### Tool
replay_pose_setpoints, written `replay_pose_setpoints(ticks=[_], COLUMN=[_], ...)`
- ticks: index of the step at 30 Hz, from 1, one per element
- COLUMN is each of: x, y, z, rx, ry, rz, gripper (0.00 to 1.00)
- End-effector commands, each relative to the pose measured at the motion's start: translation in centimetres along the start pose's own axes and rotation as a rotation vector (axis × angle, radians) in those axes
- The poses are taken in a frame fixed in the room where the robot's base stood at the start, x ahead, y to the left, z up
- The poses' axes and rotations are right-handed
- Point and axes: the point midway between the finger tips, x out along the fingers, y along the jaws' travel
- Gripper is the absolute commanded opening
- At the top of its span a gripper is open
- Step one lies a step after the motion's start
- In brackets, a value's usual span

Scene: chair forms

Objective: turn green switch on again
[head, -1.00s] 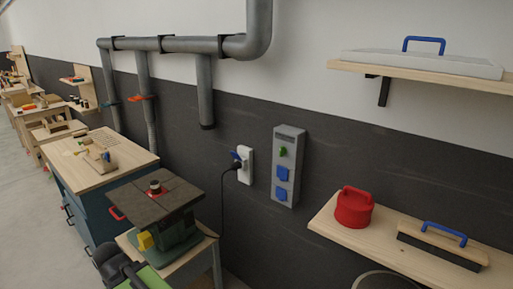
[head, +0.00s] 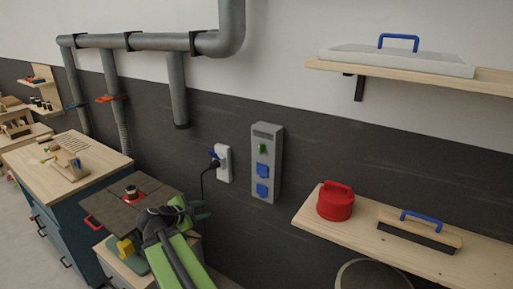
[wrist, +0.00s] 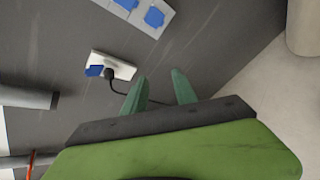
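The green switch (head: 262,149) sits near the top of a grey wall box (head: 272,188), above two blue square covers. Whether it is on or off is too small to tell. In the wrist view the lower part of the grey box (wrist: 171,16) shows at the top edge with its blue covers; the switch is out of that view. My gripper (head: 198,209) is below and left of the box in the head view, apart from it. The wrist view shows its two green fingers (wrist: 160,88) spread apart with nothing between them.
A white wall socket (head: 224,165) with a black plug and hanging cable is left of the box. Right of it, a wooden shelf (head: 385,250) holds a red pot (head: 336,202) and a brush. A machine table (head: 130,205) stands at left. The wall before the box is clear.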

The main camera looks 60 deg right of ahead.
Motion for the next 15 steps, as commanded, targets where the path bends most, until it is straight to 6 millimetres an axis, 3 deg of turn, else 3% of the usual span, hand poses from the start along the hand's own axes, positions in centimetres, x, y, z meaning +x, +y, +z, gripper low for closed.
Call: replay_pose_setpoints(ticks=[1,3,6,9,15], x=[1.7,3.0,3.7,3.9,4.3], y=[2.0,4.2,6.1,7.0,7.4], z=[4.8,9.8,14.3,16.1,16.5], rx=[-0.153,-0.369,-0.593,-0.704,-0.727], ry=[-0.116,-0.265,-0.415,-0.488,-0.502], rz=[0.058,0.113,0.136,0.139,0.139], gripper=[0.34,0.34,0.34,0.34,0.34])
